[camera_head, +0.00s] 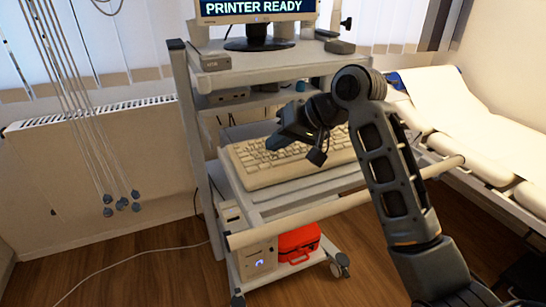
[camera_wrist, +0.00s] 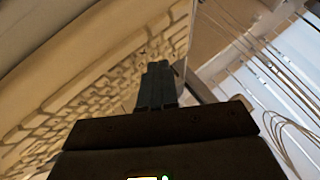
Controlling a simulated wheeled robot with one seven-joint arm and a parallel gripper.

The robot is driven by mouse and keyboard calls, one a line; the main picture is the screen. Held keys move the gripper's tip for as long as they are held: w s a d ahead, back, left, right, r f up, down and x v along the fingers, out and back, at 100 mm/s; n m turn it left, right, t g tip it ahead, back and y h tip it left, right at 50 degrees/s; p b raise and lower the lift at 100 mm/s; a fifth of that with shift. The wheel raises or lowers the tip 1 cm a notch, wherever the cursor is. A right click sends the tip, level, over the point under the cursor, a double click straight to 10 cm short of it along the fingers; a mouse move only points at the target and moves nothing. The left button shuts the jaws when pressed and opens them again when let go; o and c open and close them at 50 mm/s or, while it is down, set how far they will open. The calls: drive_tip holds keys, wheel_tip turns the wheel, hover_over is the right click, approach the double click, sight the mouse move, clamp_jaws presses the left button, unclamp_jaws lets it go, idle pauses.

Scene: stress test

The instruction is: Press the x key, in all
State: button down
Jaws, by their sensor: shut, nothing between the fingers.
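A beige keyboard (camera_head: 262,178) lies on the pull-out shelf of a grey trolley in the head view. In the wrist view its rows of keys (camera_wrist: 85,108) run diagonally at the left, too blurred to read any letters. My gripper (camera_head: 276,143) reaches over the left part of the keyboard. In the wrist view my gripper (camera_wrist: 159,67) has its two dark fingers together with nothing between them. The fingertips are over the keys near one end of the keyboard. I cannot tell whether they touch a key. The x key cannot be made out.
A monitor (camera_head: 258,10) reading "PRINTER READY" stands on the trolley's top shelf (camera_head: 235,72). A red case (camera_head: 298,241) sits on the bottom shelf. A padded couch (camera_head: 470,125) is at the right. Hanging cords (camera_head: 75,100) and a radiator (camera_head: 95,122) are at the left.

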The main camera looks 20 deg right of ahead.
sight(277, 160)
drive_tip(key=shift+f, duration=0.1)
drive_tip(key=shift+f, duration=0.3)
drive_tip(key=shift+f, duration=0.3)
idle(0.6)
drive_tip(key=shift+r, duration=0.1)
drive_tip(key=shift+r+p, duration=0.65)
drive_tip(key=shift+p, duration=0.4)
wheel_tip(277, 160, up, 5)
drive_tip(key=p, duration=0.5)
drive_tip(key=shift+s, duration=0.1)
idle(0.4)
